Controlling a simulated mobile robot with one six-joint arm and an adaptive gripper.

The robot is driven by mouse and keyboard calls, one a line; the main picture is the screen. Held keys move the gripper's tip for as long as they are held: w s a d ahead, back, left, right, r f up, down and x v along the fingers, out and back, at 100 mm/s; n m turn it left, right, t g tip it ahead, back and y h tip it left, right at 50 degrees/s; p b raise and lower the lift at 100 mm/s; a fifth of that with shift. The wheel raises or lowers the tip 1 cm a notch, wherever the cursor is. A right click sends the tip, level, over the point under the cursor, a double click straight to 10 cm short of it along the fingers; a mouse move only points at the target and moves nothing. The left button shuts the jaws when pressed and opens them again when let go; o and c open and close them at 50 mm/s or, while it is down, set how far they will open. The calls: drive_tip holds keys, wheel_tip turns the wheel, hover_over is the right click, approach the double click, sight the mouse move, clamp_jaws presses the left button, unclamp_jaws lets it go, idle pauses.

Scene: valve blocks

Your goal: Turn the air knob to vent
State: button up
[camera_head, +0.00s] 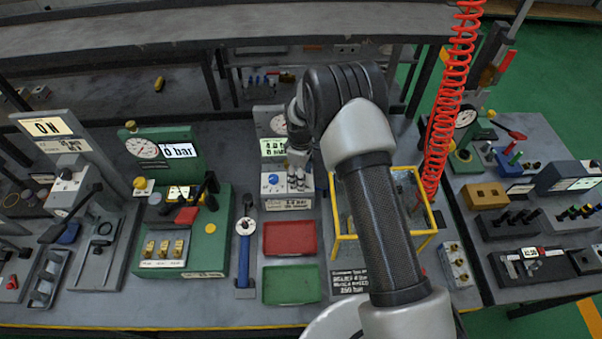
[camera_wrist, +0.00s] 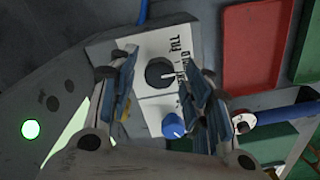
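The valve box (camera_head: 289,203) is grey-white with a blue knob (camera_head: 273,179) on top, on the bench below my gripper (camera_head: 300,158). In the wrist view the box shows a round black knob (camera_wrist: 160,73) beside the printed words FILL and HOLD; its white mark points right, about towards HOLD. Any vent label is hidden by the right finger. The blue knob (camera_wrist: 173,126) is also in this view, nearer my palm. My gripper (camera_wrist: 157,72) is open, its fingers on either side of the black knob in the picture; I cannot tell whether they touch it.
A red tray (camera_head: 290,238) and a green tray (camera_head: 291,284) lie in front of the box. A green gauge block (camera_head: 185,235) stands left. A yellow frame (camera_head: 345,245) stands right, partly behind my arm. A red coiled hose (camera_head: 447,120) hangs at the right.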

drive_tip(key=c, duration=0.9)
drive_tip(key=shift+m, duration=0.4)
drive_tip(key=m+b, duration=0.2)
drive_tip(key=m, duration=0.1)
drive_tip(key=m+b, duration=0.1)
drive_tip(key=m, duration=0.4)
idle(0.4)
drive_tip(key=o, duration=1.1)
drive_tip(key=shift+c, duration=0.2)
